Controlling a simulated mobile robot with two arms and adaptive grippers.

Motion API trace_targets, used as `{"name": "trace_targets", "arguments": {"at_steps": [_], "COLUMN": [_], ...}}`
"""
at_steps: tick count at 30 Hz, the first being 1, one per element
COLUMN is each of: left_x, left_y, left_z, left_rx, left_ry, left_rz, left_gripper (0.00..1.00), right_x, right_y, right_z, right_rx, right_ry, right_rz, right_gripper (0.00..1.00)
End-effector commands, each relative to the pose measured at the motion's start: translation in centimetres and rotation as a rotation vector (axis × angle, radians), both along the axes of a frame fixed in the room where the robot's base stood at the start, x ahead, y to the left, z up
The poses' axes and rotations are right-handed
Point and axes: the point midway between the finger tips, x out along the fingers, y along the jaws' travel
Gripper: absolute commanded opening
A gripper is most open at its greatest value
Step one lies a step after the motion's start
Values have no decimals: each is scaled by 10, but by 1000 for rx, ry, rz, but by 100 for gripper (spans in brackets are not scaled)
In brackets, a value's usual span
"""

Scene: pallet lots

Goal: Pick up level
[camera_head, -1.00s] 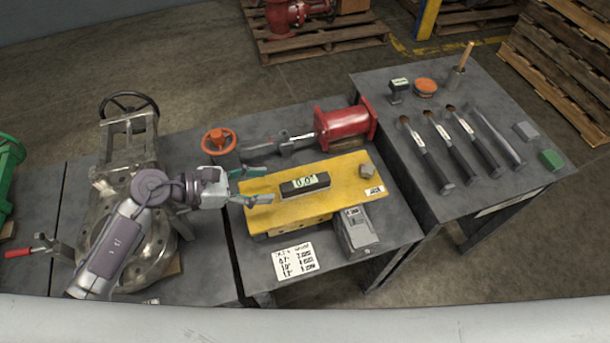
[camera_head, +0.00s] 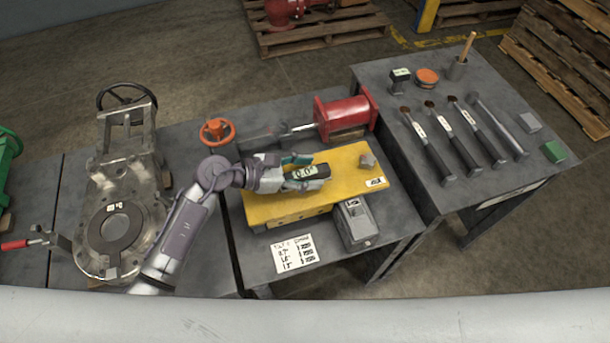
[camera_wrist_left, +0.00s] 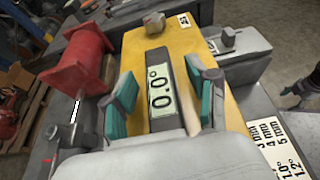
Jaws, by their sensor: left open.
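The level (camera_head: 318,172) is a dark bar with a pale display reading 0.0°. It lies on the yellow plate (camera_head: 270,208) on the middle table. My left gripper (camera_head: 308,171) is open, with its teal-padded fingers on either side of the level. In the left wrist view the level (camera_wrist_left: 160,85) runs lengthwise between the two fingers (camera_wrist_left: 163,100), with gaps visible on both sides. The gripper's palm hides the level's near end.
A small grey block (camera_head: 367,161) sits on the plate's far right corner. A red cylinder device (camera_head: 342,115) stands behind the plate and a grey box (camera_head: 355,223) in front. A paper card (camera_head: 295,253) lies at the front. Brushes (camera_head: 430,138) lie on the right table.

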Motion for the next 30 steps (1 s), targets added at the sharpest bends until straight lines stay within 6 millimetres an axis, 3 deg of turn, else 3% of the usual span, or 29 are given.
{"name": "trace_targets", "arguments": {"at_steps": [3, 13, 25, 30], "left_x": [0, 0, 0, 1], "left_y": [0, 1, 1, 1], "left_z": [0, 0, 3, 17], "left_rx": [0, 0, -1, -1], "left_ry": [0, 1, -2, -4], "left_rz": [0, 0, 1, -1], "left_gripper": [57, 2, 0, 0], "right_x": [-4, -2, 1, 1], "right_y": [-1, -1, -1, -1], "right_z": [0, 0, 0, 1], "right_rx": [-1, -2, -1, -1], "right_ry": [6, 4, 0, -1], "right_rz": [0, 1, 1, 1], "right_gripper": [65, 65, 65, 65]}}
